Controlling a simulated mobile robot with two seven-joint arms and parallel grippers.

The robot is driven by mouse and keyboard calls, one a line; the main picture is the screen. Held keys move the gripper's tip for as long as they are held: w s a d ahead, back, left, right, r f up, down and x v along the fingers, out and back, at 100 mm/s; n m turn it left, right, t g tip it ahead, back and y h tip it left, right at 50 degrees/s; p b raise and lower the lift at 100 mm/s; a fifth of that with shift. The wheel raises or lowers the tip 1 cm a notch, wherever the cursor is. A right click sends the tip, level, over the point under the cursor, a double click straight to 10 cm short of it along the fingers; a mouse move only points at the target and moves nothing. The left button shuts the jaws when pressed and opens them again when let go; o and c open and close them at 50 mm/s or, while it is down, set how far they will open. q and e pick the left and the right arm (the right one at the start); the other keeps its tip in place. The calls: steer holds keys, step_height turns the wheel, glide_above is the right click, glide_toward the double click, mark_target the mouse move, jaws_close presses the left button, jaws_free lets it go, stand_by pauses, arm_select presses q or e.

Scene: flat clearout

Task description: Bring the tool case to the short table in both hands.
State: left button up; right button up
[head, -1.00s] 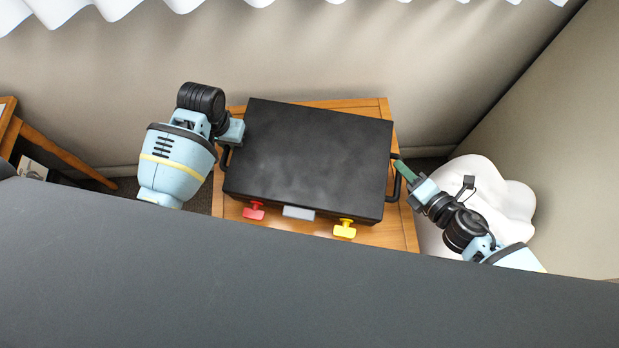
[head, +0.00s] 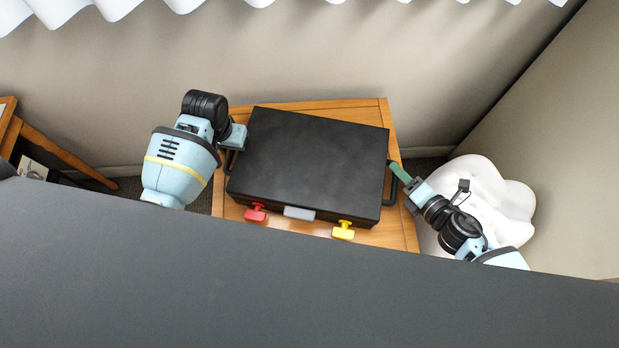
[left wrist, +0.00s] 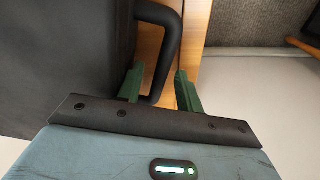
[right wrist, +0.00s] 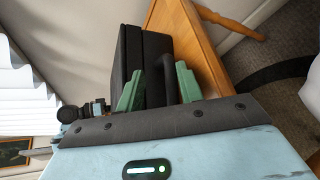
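A white rounded object (head: 490,200) stands right of the table, close to my right arm. Another wooden piece of furniture (head: 62,155) is at the far left. Walls stand behind and to the right. A dark grey surface (head: 300,275) fills the near part.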

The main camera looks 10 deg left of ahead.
arm_select(q)
step_height(320, 180, up, 12)
steer(key=s, duration=0.1)
stand_by(0.7)
arm_select(e)
steer(key=shift+s, duration=0.1)
steer(key=v, duration=1.1)
steer(key=shift+s+d, duration=0.25)
steer(key=shift+s, duration=0.05)
steer(key=shift+r, duration=0.1)
arm_select(q)
steer(key=shift+r, duration=0.15)
step_height(320, 180, up, 9)
steer(key=shift+s, duration=0.4)
stand_by(0.8)
